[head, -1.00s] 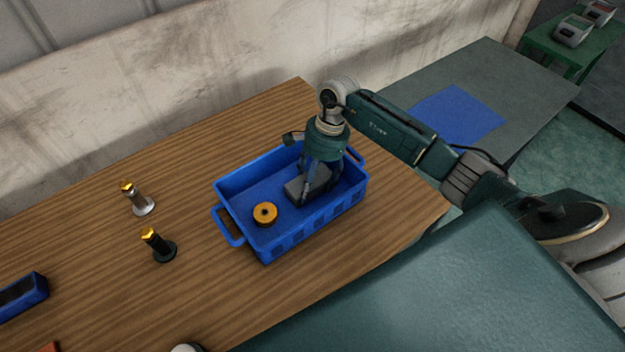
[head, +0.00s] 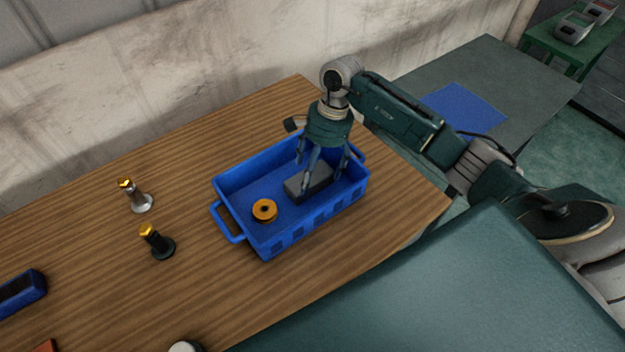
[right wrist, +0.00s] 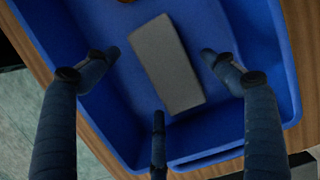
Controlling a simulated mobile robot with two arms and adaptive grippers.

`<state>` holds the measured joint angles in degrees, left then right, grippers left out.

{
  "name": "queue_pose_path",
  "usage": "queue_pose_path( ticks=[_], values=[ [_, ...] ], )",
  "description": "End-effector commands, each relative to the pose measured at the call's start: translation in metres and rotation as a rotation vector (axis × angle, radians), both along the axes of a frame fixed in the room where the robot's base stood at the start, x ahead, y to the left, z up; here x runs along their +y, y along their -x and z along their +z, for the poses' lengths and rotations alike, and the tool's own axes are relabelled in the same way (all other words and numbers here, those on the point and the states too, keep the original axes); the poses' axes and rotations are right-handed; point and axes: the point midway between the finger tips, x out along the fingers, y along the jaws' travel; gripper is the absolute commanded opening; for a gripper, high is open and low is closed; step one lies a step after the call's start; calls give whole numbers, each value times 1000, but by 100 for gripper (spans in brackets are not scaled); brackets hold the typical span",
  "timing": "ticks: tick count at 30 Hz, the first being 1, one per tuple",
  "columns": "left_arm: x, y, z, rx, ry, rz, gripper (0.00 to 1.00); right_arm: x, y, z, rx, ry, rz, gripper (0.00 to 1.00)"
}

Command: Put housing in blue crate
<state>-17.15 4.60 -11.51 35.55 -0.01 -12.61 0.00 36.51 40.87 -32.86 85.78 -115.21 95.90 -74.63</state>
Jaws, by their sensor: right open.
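The housing appears as a dark grey block (head: 294,188) lying on the floor of the blue crate (head: 270,240). In the right wrist view the block (right wrist: 168,62) lies flat inside the crate's blue walls. My right gripper (head: 322,178) is open above the block, its fingers reaching down into the crate. In the right wrist view the fingers are spread around the block with gaps, and nothing is between them. My left gripper is not in view.
An orange ring-shaped part (head: 264,210) lies in the crate's left half. Two bolt-like parts with yellow tops, one silver (head: 139,199) and one black (head: 158,242), stand left of the crate. A small blue bin (head: 22,291) is at the left edge.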

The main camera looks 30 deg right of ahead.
Motion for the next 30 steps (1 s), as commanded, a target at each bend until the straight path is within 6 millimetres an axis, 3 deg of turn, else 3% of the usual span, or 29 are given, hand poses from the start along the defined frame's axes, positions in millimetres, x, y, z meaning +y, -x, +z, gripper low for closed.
queue_pose_path(
  ticks=[3,12,18,30],
  values=[
    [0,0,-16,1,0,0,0,-8,-3,23,-8,3,0,84],
    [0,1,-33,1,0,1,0,-20,-3,77,-2,1,-1,84],
    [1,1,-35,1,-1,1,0,-23,-3,89,1,0,0,84],
    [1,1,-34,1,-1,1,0,-23,-3,90,1,0,0,84]
  ],
)
